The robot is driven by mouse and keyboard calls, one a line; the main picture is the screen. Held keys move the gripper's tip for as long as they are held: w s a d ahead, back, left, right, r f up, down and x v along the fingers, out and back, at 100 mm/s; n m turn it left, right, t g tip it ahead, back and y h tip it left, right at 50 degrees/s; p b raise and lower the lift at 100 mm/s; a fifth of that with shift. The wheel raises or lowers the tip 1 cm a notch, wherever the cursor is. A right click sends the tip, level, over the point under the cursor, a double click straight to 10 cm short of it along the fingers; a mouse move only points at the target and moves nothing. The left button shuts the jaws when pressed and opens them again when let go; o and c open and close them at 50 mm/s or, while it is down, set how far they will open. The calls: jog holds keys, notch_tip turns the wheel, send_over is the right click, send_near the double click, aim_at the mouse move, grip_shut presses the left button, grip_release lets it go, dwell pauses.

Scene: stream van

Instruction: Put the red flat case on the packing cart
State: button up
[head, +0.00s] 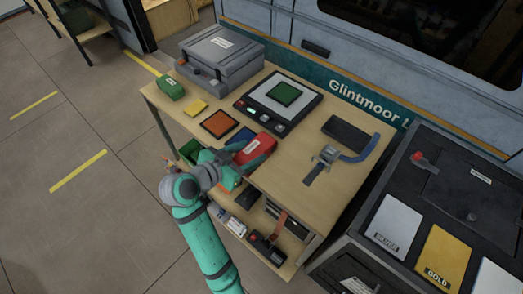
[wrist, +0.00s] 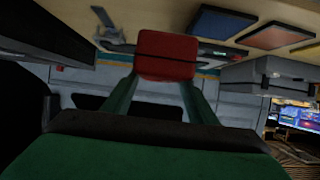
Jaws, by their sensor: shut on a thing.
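The red flat case (head: 262,145) is at the front edge of the wooden table (head: 305,205), beside the orange and blue squares. My gripper (head: 245,158) is shut on the case and reaches in from the front. In the wrist view the red case (wrist: 166,45) sits between my two green fingers (wrist: 160,82), with a dark line across it. I cannot tell whether the case touches the tabletop or hangs just above it. No thing in view is clearly marked as the packing cart.
A grey toolbox (head: 222,58), a green case (head: 171,88) and a tray with a green square (head: 285,93) stand on the table. A strap with a buckle (head: 328,154) lies at right. A black-topped unit (head: 450,190) stands at right. The floor at left (head: 60,120) is clear.

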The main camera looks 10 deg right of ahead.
aim_at(263, 151)
jog(key=w+d+f, duration=0.2)
jog(key=d+f, duration=0.1)
jog(key=w+d+f, duration=0.1)
jog(key=d+f, duration=0.1)
jog(key=shift+w+d+f, duration=0.1)
jog(key=shift+w+f, duration=0.1)
jog(key=shift+w, duration=0.1)
jog(key=shift+w+d+f, duration=0.35)
jog(key=shift+w+f, duration=0.05)
jog(key=shift+f, duration=0.2)
jog(key=shift+w+d+f, duration=0.1)
jog(key=shift+w+f, duration=0.05)
jog(key=shift+f, duration=1.6)
jog(key=shift+f, duration=0.15)
jog(key=o, duration=1.3)
jog(key=shift+r, duration=0.25)
jog(key=v, duration=1.2)
jog(key=shift+f, duration=0.2)
